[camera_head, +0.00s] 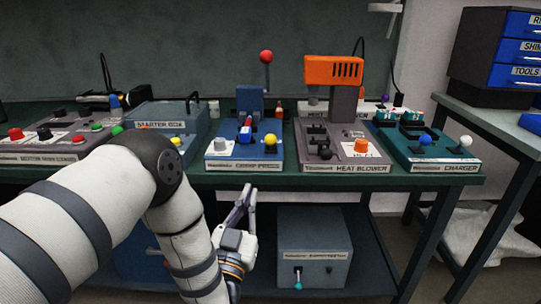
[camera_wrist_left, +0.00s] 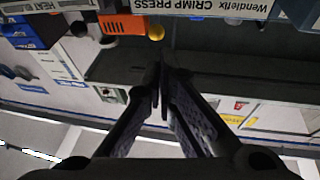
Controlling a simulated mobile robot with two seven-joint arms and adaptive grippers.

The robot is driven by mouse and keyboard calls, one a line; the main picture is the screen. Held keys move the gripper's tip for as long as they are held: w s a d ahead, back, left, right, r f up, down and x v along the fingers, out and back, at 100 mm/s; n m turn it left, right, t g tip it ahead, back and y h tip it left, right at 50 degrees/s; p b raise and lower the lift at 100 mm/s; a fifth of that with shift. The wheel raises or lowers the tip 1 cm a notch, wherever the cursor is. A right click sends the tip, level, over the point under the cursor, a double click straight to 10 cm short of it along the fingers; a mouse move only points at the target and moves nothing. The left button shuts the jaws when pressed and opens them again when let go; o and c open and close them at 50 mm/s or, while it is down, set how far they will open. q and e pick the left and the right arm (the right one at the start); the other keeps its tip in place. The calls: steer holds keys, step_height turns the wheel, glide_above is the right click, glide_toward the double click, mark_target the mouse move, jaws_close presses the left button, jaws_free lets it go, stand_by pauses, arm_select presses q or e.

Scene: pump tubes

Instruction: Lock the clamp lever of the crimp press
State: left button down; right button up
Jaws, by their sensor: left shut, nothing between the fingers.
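The crimp press (camera_head: 218,158) is a blue and white unit on the green bench, with its name on the front. A tall upright lever with a red ball (camera_head: 266,57) rises at its back. A yellow ball knob (camera_head: 270,139) sits at its front right; I cannot tell which of these is the clamp lever. My left gripper (camera_head: 249,191) is shut and empty, below the bench edge in front of the press. In the left wrist view the gripper (camera_wrist_left: 161,88) points toward the upside-down press label (camera_wrist_left: 200,6), with a yellow ball (camera_wrist_left: 156,33) just beyond. My right gripper is not in view.
The heat blower (camera_head: 345,140) with its orange head stands right of the press, then the charger (camera_head: 425,150). A blue starter box (camera_head: 170,122) stands left. A grey box (camera_head: 314,246) sits on the lower shelf. The bench front edge lies close above my gripper.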

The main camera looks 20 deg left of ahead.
mark_target(267, 142)
arm_select(q)
steer(key=x, duration=1.4)
steer(key=shift+f+b, duration=0.15)
steer(key=shift+b, duration=0.25)
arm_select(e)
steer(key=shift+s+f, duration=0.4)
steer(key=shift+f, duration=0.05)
arm_select(q)
steer(key=shift+w, duration=0.1)
steer(key=shift+r+g, duration=0.3)
steer(key=shift+g, duration=0.1)
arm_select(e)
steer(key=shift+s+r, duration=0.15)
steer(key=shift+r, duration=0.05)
